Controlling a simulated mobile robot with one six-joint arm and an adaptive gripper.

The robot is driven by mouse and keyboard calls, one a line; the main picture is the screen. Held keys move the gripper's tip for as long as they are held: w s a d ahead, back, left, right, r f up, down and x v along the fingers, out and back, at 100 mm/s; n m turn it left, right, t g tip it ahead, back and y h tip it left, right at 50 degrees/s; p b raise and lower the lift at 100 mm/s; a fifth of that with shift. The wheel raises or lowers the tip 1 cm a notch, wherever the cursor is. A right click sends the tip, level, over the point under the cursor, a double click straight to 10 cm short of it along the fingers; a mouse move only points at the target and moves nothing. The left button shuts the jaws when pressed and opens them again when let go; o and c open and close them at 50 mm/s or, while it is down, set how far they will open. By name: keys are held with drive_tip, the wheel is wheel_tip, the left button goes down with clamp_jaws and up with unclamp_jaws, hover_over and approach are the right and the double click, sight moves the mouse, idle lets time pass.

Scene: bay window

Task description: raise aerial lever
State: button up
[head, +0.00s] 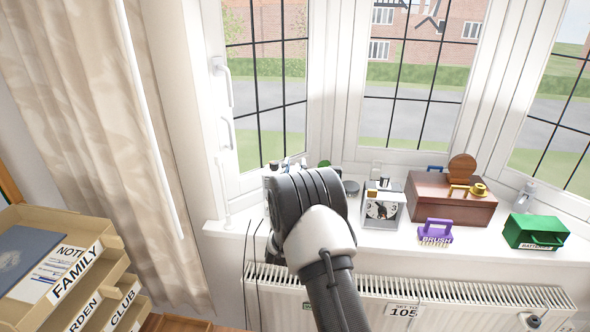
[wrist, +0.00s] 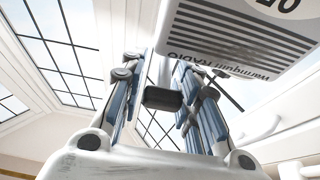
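The radio (wrist: 240,40) fills the upper right of the wrist view, upside down, with dark slats and a printed "RADIO" label. My gripper (wrist: 160,62) reaches up beside it, its two blue-padded fingers apart. A black block (wrist: 163,98) shows between the fingers; it may be the aerial lever's end, and I cannot tell whether the pads touch it. A thin dark rod (wrist: 228,94) slants beside the right finger. In the head view my arm covers most of the radio and my fingers.
On the sill right of my arm stand a grey box with a dial (head: 382,208), a brown case (head: 450,200), a purple brush (head: 436,231) and a green box (head: 535,232). A radiator (head: 450,290) is below, window frames behind, a tray stack (head: 60,270) at left.

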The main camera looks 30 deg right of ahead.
drive_tip(key=shift+w+d+r, duration=0.25)
drive_tip(key=shift+w+d, duration=0.05)
drive_tip(key=shift+w, duration=0.2)
drive_tip(key=shift+c, duration=0.6)
clamp_jaws()
